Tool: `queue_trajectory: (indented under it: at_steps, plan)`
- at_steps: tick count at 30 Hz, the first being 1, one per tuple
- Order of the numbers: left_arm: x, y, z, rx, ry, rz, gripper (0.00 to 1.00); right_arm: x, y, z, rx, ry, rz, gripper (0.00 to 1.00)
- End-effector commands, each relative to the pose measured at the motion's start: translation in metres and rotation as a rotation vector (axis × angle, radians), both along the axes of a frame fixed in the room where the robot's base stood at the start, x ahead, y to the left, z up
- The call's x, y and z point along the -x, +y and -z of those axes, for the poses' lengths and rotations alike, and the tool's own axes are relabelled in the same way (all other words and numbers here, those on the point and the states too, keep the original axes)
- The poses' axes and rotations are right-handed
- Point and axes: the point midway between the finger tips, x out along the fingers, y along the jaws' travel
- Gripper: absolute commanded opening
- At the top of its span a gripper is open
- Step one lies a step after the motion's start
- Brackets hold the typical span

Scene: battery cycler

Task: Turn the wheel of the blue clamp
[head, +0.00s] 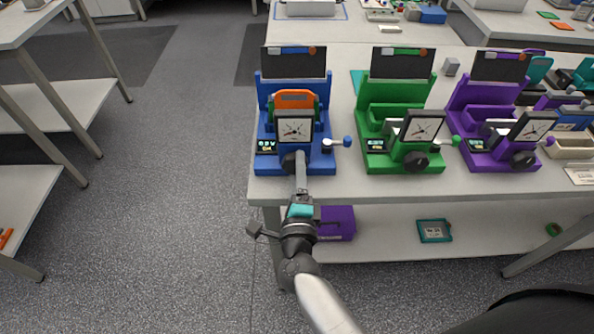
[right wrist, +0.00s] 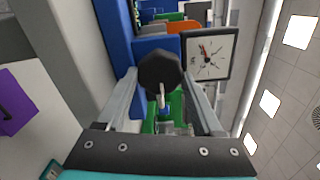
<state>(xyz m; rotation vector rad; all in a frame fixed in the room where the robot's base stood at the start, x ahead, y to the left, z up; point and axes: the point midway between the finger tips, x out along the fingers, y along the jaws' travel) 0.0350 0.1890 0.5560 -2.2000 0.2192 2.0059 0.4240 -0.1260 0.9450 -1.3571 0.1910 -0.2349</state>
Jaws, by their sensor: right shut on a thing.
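The blue clamp (head: 264,150) stands at the left end of the table, with a dial gauge (head: 295,129) on its front and an orange piece (head: 294,98) seated in it. Its dark wheel (head: 289,160) sits low on the front, below the gauge. My right gripper (head: 297,158) reaches it from the front and is shut on the wheel. In the right wrist view, the two fingers lie on either side of the black wheel (right wrist: 160,67), with the gauge (right wrist: 208,54) just to the right. My left gripper is not in view.
A green clamp (head: 375,160) and a purple clamp (head: 485,160) stand to the right on the same table (head: 345,186). A small blue-knobbed lever (head: 345,142) sticks out beside the gauge. A purple box (head: 337,223) lies on the shelf below.

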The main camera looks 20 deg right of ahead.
Motion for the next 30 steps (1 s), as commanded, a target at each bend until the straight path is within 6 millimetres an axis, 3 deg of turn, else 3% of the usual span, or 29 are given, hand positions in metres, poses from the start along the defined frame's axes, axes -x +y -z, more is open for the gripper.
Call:
queue_trajectory:
  at_steps: [8, 9, 16, 30]
  plan:
    - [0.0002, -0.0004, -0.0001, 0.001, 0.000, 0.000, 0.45, -0.0002, 0.0003, -0.0004, -0.001, 0.000, 0.000, 0.13]
    - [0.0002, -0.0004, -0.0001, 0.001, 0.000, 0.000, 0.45, -0.0002, 0.0003, -0.0004, -0.001, 0.000, 0.000, 0.73]
    - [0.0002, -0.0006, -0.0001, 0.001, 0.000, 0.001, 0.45, -0.0002, 0.0002, -0.0003, 0.000, 0.000, 0.000, 0.98]
    - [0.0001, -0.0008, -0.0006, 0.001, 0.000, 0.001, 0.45, 0.0000, 0.0000, -0.0003, 0.008, 0.002, 0.000, 0.98]
